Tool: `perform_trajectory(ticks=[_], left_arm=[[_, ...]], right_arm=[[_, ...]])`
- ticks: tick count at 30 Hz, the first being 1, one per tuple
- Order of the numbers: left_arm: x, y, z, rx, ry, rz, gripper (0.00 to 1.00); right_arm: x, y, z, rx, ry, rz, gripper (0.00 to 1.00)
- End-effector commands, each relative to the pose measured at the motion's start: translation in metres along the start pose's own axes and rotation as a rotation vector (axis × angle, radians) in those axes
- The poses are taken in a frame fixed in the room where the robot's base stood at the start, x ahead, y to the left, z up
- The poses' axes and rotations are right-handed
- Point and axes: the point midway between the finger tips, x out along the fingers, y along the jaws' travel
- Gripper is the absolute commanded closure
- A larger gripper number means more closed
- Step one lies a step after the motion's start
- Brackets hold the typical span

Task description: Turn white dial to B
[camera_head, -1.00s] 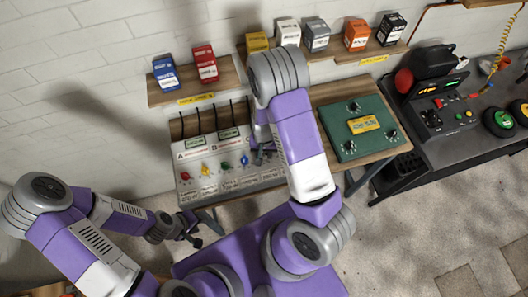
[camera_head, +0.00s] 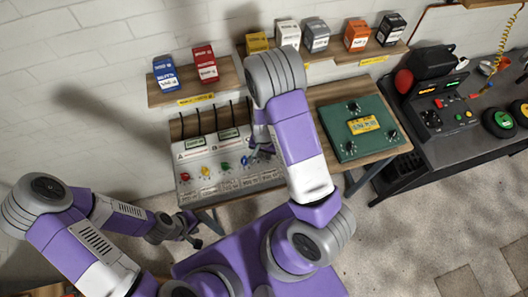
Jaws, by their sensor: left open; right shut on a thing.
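A white control panel (camera_head: 205,158) stands on the wooden bench, with a row of coloured dials. From left to right I see a red dial (camera_head: 184,176), a yellow dial (camera_head: 205,171), a green dial (camera_head: 226,166) and a blue dial (camera_head: 245,160). My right gripper (camera_head: 263,151) is at the right end of this row, shut on what seems to be the white dial. The fingers and arm hide that dial and its letter marks, so its setting cannot be read. My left gripper (camera_head: 196,236) is open and empty, low in front of the bench.
A green board (camera_head: 346,148) with black knobs lies on the bench to the right. Shelves above hold a blue box (camera_head: 165,73), a red box (camera_head: 205,64) and several others. A dark workbench (camera_head: 450,139) with equipment stands at the far right.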

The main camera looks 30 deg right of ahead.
Motion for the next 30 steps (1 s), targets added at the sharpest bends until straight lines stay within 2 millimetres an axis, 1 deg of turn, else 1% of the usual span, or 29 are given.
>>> perform_trajectory(ticks=[1,5,6,13,16,20,24,27,30], left_arm=[[0.0,0.0,0.0,0.0,0.0,0.0,0.57],[0.0,0.0,0.0,0.0,0.0,0.0,0.57],[0.0,0.0,0.0,0.0,0.0,0.0,0.57],[0.0,0.0,0.0,0.0,0.0,0.0,0.57],[-0.001,0.0,0.0,0.0,0.0,0.0,0.57],[-0.003,0.001,0.0,0.0,0.0,0.0,0.57],[-0.006,0.002,0.0,0.0,0.0,0.0,0.57],[-0.009,0.003,0.0,0.0,0.0,0.0,0.57],[-0.01,0.004,0.0,0.0,0.0,0.0,0.57]], right_arm=[[-0.001,-0.001,0.0,-0.001,0.001,-0.001,0.66],[0.0,0.0,0.0,-0.001,0.001,-0.001,0.46],[0.0,0.0,0.0,-0.001,0.001,-0.001,0.44],[0.0,0.0,0.0,-0.001,0.001,-0.001,0.44],[-0.006,-0.001,-0.001,-0.002,0.002,-0.001,0.44],[-0.025,-0.001,-0.001,-0.003,0.004,-0.003,0.44],[-0.05,-0.002,0.0,-0.003,0.003,-0.004,0.44],[-0.064,-0.001,0.0,-0.003,0.003,-0.004,0.44],[-0.073,-0.001,0.0,-0.002,0.001,-0.002,0.44]])
